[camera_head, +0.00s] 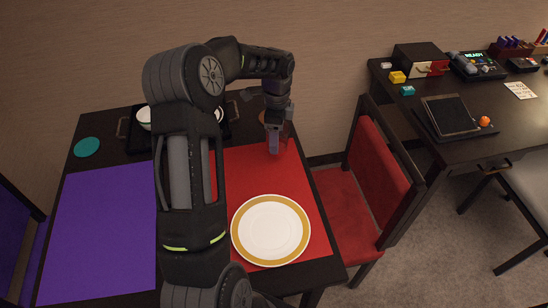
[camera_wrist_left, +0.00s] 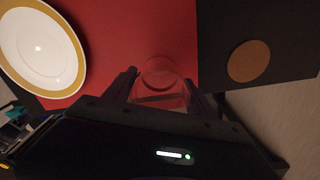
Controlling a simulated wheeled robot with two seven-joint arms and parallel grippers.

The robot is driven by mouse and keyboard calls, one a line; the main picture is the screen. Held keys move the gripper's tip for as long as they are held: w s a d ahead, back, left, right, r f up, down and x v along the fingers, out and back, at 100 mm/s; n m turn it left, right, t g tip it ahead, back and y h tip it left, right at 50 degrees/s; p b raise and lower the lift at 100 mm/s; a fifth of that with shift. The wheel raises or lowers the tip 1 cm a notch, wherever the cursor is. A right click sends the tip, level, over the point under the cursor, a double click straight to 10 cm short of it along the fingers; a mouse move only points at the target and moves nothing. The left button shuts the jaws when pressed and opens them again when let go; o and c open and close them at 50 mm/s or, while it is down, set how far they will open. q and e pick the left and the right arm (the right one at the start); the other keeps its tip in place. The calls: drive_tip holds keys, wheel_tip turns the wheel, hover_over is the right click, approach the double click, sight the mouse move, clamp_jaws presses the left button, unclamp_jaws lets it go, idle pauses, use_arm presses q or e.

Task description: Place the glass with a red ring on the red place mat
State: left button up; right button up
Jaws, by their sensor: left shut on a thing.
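The red place mat (camera_head: 262,176) lies on the right half of the dark table, with a gold-rimmed white plate (camera_head: 270,230) on its near part. My left gripper (camera_head: 274,138) is at the far right corner of the mat. In the left wrist view, my left gripper (camera_wrist_left: 163,90) is shut on a clear glass (camera_wrist_left: 160,75), which shows against the red mat (camera_wrist_left: 130,40). The glass looks tinted red, and I cannot clearly tell its ring from the mat behind it. Whether its base touches the mat is unclear. My right gripper is not in view.
A brown round coaster (camera_wrist_left: 249,61) lies on the bare table beside the mat. A dark tray (camera_head: 136,140) with white dishes stands at the back, partly hidden by my arm. A purple mat (camera_head: 100,230) and teal coaster (camera_head: 87,147) are left. A red chair (camera_head: 380,170) stands right.

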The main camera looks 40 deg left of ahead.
use_arm(q)
drive_tip(key=shift+f, duration=0.2)
drive_tip(key=shift+f+b, duration=1.25)
drive_tip(key=shift+f, duration=0.65)
drive_tip(key=shift+f, duration=0.25)
drive_tip(key=o, duration=1.6)
drive_tip(key=shift+r, duration=0.1)
wheel_tip(320, 180, up, 12)
drive_tip(key=p, duration=0.8)
drive_tip(key=shift+r, duration=0.2)
